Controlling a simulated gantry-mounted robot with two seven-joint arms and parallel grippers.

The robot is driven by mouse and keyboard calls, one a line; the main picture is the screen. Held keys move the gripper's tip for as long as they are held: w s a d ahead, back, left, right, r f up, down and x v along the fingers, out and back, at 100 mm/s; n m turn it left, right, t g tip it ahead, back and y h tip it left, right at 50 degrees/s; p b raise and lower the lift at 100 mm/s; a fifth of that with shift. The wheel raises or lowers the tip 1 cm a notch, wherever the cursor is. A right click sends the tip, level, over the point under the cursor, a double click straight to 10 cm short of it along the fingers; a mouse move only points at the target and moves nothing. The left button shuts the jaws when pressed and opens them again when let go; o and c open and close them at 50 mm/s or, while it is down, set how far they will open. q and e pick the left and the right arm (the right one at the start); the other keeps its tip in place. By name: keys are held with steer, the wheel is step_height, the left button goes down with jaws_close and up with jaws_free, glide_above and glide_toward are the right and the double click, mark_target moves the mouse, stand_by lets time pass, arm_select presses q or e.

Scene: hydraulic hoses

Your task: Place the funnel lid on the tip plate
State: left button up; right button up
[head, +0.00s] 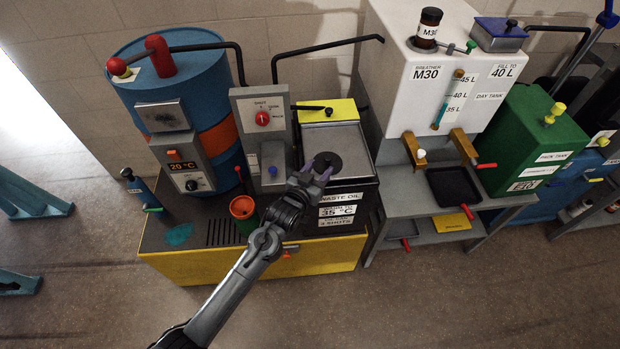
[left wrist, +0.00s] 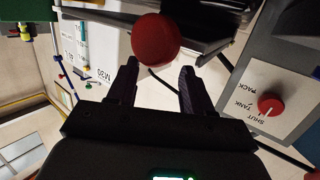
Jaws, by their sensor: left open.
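My left gripper (head: 317,172) reaches over the waste oil box and is open. A dark round disc (head: 326,162), perhaps the funnel lid, lies on the grey top plate (head: 352,141) of this box, just beyond the fingers; the gripper partly covers it. In the left wrist view the two fingers (left wrist: 158,85) stand apart, with a red ball (left wrist: 156,40) between and beyond their tips. I cannot tell what the ball belongs to, or whether the fingers touch it. I cannot tell which surface is the tip plate. My right gripper is not in view.
A grey panel with a red knob (head: 262,118) stands close left of the box. A bent black bar (head: 330,47) rises behind it. The white day tank (head: 440,80) stands at right.

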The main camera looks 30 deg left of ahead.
arm_select(q)
steer(key=s+d+f+m+g, duration=0.1)
steer(key=s+g, duration=0.5)
steer(key=s, duration=1.3)
steer(key=s+d+f+m+g, duration=0.1)
steer(key=s+f+g, duration=0.2)
steer(key=s, duration=1.5)
steer(key=g+p, duration=0.1)
steer(key=g, duration=0.2)
steer(key=shift+s+d+f+g, duration=0.15)
steer(key=shift+s+f+g, duration=0.15)
steer(key=shift+s, duration=0.1)
steer(key=shift+r, duration=0.1)
